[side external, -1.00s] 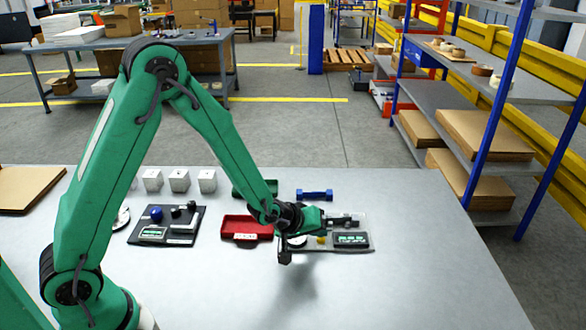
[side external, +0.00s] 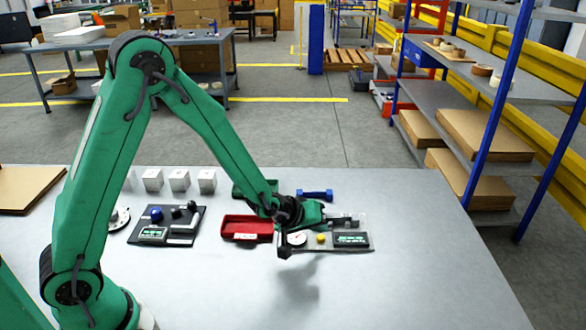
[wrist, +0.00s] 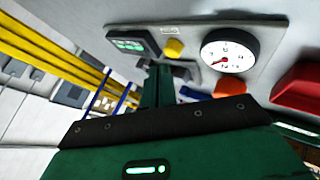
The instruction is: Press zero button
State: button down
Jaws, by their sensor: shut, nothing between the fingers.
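A grey panel (side external: 318,248) lies on the table, with a round white dial (side external: 297,239), a yellow button (side external: 321,239) and a dark display (side external: 351,240) lit green. No label reading zero is legible on the button. In the wrist view, the yellow button (wrist: 174,48) sits between the display (wrist: 130,45) and the dial (wrist: 230,50), which has a red needle. My gripper (side external: 352,221) is shut and empty, over the panel's far edge beyond the yellow button. In the wrist view its fingers (wrist: 158,72) show just below the button; I cannot tell if they touch the panel.
A red tray (side external: 246,228) lies left of the panel, and a blue dumbbell-shaped part (side external: 314,195) lies behind it. A black board (side external: 185,232) with a blue knob is farther left, with several white blocks (side external: 179,181) behind. The table's front right (side external: 420,280) is clear.

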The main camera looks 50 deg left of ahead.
aim_at(317, 243)
jog(key=shift+r, duration=0.1)
notch_tip(317, 243, up, 5)
jog(key=shift+f, duration=0.1)
dwell(0.6)
dwell(0.6)
jog(key=s+a+r+m+g, duration=0.2)
jog(key=s+a+r+m, duration=0.25)
jog(key=s+r, duration=0.7)
jog(key=s+a+r+m, duration=0.1)
jog(key=s+r, duration=0.1)
jog(key=s, duration=0.5)
jog(key=s+a+r+m+g+y, duration=0.1)
jog(key=s+a+r+m, duration=0.1)
jog(key=s, duration=0.5)
jog(key=shift+s+a+r, duration=0.25)
jog(key=shift+s+r, duration=0.05)
jog(key=shift+s, duration=0.05)
jog(key=shift+m, duration=0.25)
